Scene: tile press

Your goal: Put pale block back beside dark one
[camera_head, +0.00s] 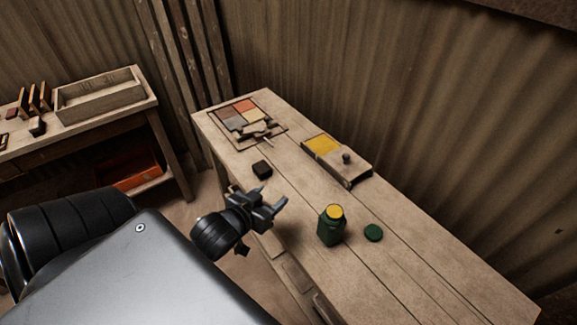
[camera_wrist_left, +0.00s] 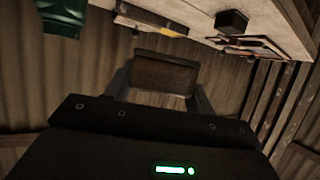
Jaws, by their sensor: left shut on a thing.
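A small dark block (camera_head: 262,168) sits on the workbench (camera_head: 300,205) near its left edge. It also shows in the wrist view (camera_wrist_left: 232,20), at the top. My left gripper (camera_head: 268,204) is just in front of the dark block, over the bench's near edge, apart from it. In the wrist view, the gripper (camera_wrist_left: 162,90) is shut on a wooden block (camera_wrist_left: 165,75), which looks brown in the dim light and is likely the pale block. In the head view this block is hard to make out between the fingers. My right gripper is not in view.
A panel of coloured tiles (camera_head: 223,114) lies at the bench's far end. A green jar (camera_head: 330,230) and green lid (camera_head: 373,233) stand nearer. A second bench (camera_head: 55,126) holds a wooden tray (camera_head: 100,101).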

